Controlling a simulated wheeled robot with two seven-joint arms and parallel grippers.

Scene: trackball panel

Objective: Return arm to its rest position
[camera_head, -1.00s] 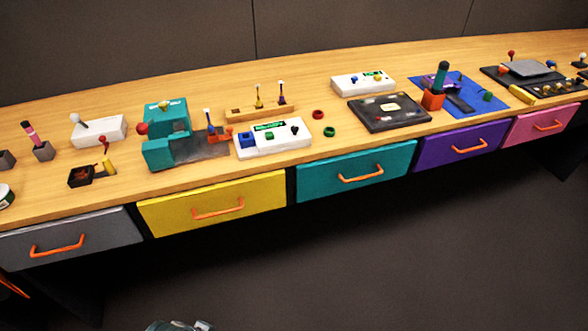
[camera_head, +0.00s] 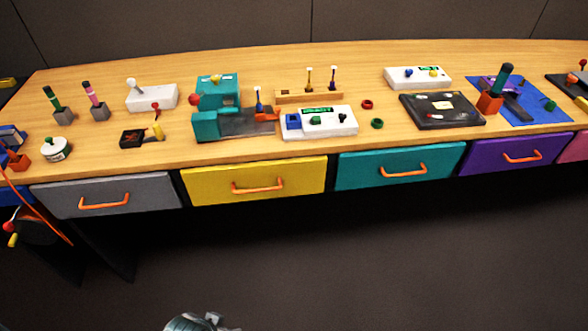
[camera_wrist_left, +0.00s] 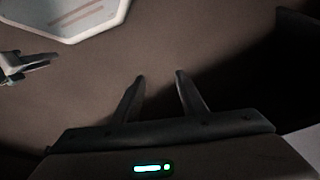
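My left gripper (camera_wrist_left: 160,90) shows in the left wrist view. Its two dark fingers are apart with nothing between them, above bare brown floor. In the head view only a grey-green piece of my own body shows at the bottom edge, and neither gripper can be made out there. At the left edge of the wrist view a small metallic part shows; I cannot tell whether it is my right gripper.
A long wooden table (camera_head: 330,72) spans the head view. It bears a black trackball panel (camera_head: 440,110), a teal machine (camera_head: 205,125) and a white button box (camera_head: 340,127). Grey, yellow (camera_head: 225,185), teal and purple drawers are closed below. The floor (camera_head: 400,260) in front is clear.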

